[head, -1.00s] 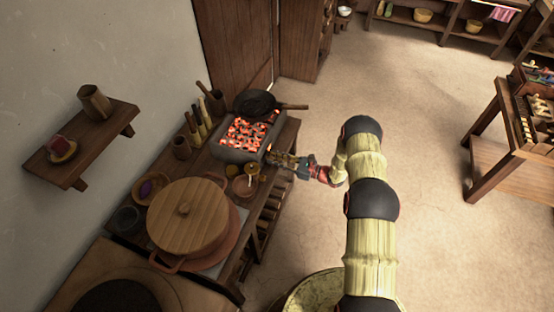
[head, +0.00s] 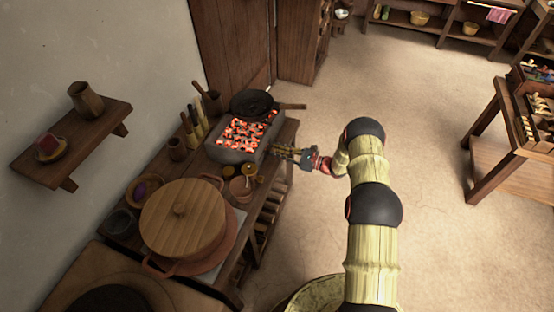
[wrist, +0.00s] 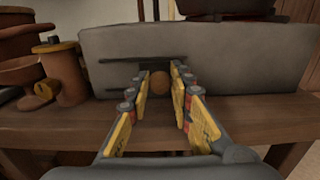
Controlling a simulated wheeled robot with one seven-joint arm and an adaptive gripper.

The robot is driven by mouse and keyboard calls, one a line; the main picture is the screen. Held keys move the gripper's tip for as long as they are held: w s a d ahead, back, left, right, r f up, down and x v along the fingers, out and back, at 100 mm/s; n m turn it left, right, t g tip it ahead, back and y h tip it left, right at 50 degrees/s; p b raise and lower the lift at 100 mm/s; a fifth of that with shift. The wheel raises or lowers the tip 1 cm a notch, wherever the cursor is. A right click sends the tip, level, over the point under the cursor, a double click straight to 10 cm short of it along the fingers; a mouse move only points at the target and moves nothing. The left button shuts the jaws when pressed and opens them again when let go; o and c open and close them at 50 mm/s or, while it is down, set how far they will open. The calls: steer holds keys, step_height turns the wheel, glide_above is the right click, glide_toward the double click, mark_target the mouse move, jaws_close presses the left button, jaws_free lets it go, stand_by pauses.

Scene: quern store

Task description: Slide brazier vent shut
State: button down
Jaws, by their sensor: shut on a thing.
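The brazier (head: 228,155) is a grey box of glowing coals on the wooden bench in the head view. Its flat grey side (wrist: 250,65) fills the middle of the wrist view. A round brown vent knob (wrist: 160,84) stands out from that side, with dark horizontal rail lines reaching left of it. My gripper (wrist: 160,74) is shut on the knob, one yellow-padded finger on each side. In the head view my gripper (head: 283,152) is at the brazier's right side, and the knob is hidden there. A dark patch shows just above the knob; how far the vent is open I cannot tell.
A black pan (head: 252,102) sits on the brazier's far end. Small brown pots (head: 241,187) stand close by its near corner, left of my fingers in the wrist view. A large lidded pot (head: 183,222) is nearer on the bench.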

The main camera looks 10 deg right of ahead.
steer(key=shift+w+d, duration=0.15)
steer(key=c, duration=1.6)
jaws_free()
steer(key=v, duration=1.2)
steer(key=shift+r, duration=0.1)
